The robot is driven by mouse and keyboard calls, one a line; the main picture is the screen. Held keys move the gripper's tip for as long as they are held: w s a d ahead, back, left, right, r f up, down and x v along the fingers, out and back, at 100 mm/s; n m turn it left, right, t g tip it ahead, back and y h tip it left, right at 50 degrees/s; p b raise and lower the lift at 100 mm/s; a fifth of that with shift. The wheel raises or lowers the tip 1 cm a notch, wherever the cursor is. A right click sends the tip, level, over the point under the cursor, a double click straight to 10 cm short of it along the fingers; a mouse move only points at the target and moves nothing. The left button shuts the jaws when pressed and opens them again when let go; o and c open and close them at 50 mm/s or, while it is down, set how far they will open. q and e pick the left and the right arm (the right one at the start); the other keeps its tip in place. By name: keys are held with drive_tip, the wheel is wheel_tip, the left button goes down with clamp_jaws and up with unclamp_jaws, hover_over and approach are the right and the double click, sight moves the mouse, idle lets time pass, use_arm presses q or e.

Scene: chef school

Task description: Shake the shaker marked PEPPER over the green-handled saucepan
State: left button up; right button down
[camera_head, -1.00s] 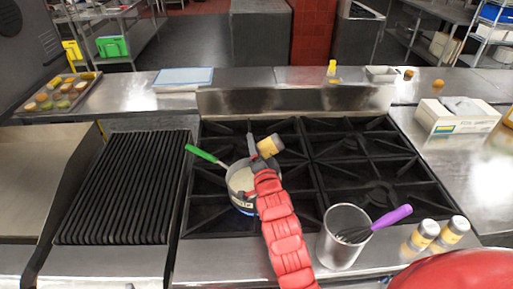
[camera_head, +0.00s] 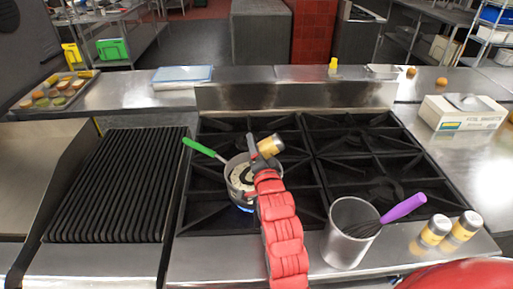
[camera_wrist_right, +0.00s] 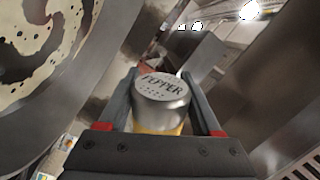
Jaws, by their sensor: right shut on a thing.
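The green-handled saucepan (camera_head: 239,177) sits on a left burner of the stove, its green handle pointing to the upper left. Dark flecks and streaks show on its pale contents, also in the right wrist view (camera_wrist_right: 22,110). My right gripper (camera_head: 261,153) is shut on the PEPPER shaker (camera_head: 271,146), held above the pan's right side. In the right wrist view, the shaker's silver perforated lid (camera_wrist_right: 162,90) reads PEPPER and sits between both fingers (camera_wrist_right: 165,104). The shaker is tilted in the head view. My left gripper is not in view.
A metal container (camera_head: 346,232) with a purple-handled whisk (camera_head: 403,207) stands on the front counter. Two more yellow-labelled shakers (camera_head: 435,229) (camera_head: 466,225) stand to its right. A ridged grill (camera_head: 118,190) lies left of the stove. The right burners are clear.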

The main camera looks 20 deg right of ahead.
wheel_tip(320, 180, up, 2)
drive_tip(key=shift+s+r, duration=0.1)
drive_tip(key=shift+r, duration=0.35)
wheel_tip(320, 180, down, 3)
drive_tip(key=shift+f+b, duration=0.1)
drive_tip(key=shift+b, duration=1.15)
wheel_tip(320, 180, up, 4)
drive_tip(key=shift+f+p, duration=0.15)
drive_tip(key=shift+p, duration=0.3)
drive_tip(key=shift+f, duration=0.1)
